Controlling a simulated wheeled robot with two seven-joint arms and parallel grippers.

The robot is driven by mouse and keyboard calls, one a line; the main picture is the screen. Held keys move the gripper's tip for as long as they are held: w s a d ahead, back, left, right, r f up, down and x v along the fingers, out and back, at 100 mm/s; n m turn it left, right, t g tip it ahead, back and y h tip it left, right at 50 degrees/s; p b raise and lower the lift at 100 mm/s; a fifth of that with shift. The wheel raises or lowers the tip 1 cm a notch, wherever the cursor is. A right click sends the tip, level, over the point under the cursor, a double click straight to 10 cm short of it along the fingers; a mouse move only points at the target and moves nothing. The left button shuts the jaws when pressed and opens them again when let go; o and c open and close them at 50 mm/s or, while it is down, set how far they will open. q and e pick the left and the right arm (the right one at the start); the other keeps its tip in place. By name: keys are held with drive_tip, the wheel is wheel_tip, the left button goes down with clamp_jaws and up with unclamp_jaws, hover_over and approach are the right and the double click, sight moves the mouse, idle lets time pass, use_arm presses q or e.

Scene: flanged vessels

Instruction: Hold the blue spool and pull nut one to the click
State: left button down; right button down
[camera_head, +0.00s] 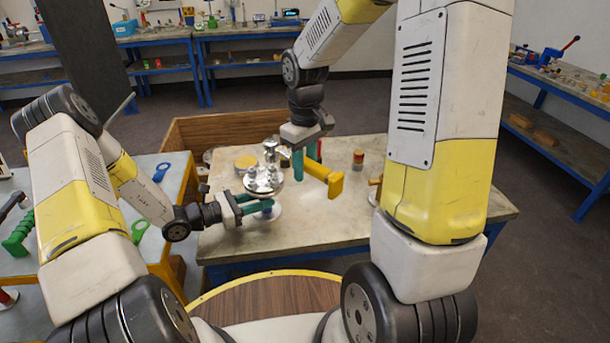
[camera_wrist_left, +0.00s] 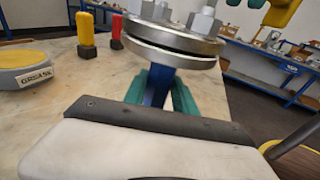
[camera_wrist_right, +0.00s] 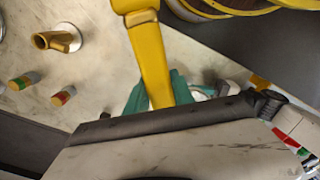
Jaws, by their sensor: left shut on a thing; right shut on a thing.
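The blue spool (camera_wrist_left: 158,88) stands under a round metal flange (camera_wrist_left: 175,38) that carries large nuts (camera_wrist_left: 204,22). I cannot tell which one is nut one. In the head view the flange (camera_head: 263,180) sits near the bench's left part. My left gripper (camera_head: 256,204) is shut on the blue spool, its teal fingers on either side just below the flange. My right gripper (camera_head: 305,162) is shut on a yellow wrench (camera_wrist_right: 150,65). In the head view the wrench (camera_head: 325,178) is held above the bench, right of the flange and apart from the nuts. The fingers hide part of its handle.
A grease tin (camera_wrist_left: 25,68) stands behind the flange. A red-and-yellow container (camera_head: 358,161) and a yellow elbow fitting (camera_wrist_right: 58,41) stand toward the right of the bench. The bench's front right surface (camera_head: 430,230) is clear. A wooden box side (camera_head: 220,130) rises behind.

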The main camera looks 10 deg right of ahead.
drive_tip(key=shift+r, duration=0.75)
use_arm(q)
drive_tip(key=c, duration=0.9)
unclamp_jaws()
